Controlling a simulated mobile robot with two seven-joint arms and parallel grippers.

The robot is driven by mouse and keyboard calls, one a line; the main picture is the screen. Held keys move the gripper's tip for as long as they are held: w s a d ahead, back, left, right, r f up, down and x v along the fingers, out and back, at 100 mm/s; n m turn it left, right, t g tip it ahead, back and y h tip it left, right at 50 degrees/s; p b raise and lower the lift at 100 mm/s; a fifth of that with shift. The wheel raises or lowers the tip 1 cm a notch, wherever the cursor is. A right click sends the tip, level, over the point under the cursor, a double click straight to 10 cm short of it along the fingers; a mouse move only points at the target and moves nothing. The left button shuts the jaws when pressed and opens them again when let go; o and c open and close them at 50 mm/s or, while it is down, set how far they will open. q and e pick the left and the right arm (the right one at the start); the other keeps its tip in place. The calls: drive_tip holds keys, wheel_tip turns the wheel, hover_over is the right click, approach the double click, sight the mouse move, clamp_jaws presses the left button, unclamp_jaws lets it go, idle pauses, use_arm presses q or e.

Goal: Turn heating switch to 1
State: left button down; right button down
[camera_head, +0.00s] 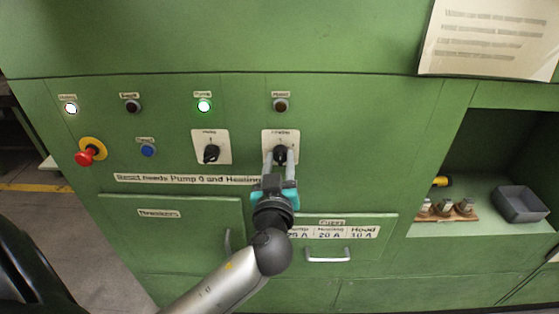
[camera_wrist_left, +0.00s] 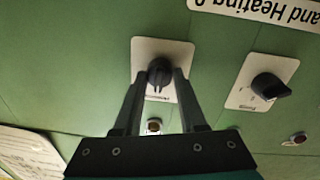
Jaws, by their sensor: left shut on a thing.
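The heating switch is the right of two black rotary knobs on white plates on the green panel. Its knob (camera_head: 280,154) shows between my fingers, and its plate (camera_head: 270,138) is partly covered by them. My left gripper (camera_head: 281,162) comes from below and is shut on this knob. In the left wrist view the knob (camera_wrist_left: 160,71) sits between the fingertips of the left gripper (camera_wrist_left: 158,80). Its exact pointer angle is hard to tell. The other switch, pump (camera_head: 211,153), is to the left and untouched. My right gripper is not in view.
A red emergency button (camera_head: 86,155) and blue button (camera_head: 148,150) are at left. A white lamp (camera_head: 71,108) and green lamp (camera_head: 204,105) are lit; the lamp above the heating switch (camera_head: 281,105) is dark. A drawer handle (camera_head: 328,256) sticks out below. A grey bin (camera_head: 520,203) stands in the right recess.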

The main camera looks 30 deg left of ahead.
use_arm(q)
drive_tip(key=shift+m, duration=0.3)
drive_tip(key=m+p, duration=0.1)
drive_tip(key=m, duration=0.4)
drive_tip(key=shift+r+p, duration=0.1)
drive_tip(key=shift+p, duration=0.25)
drive_tip(key=m+p, duration=0.2)
drive_tip(key=m, duration=0.3)
drive_tip(key=shift+m+g, duration=0.3)
drive_tip(key=shift+m, duration=0.4)
drive_tip(key=shift+c, duration=2.3)
unclamp_jaws()
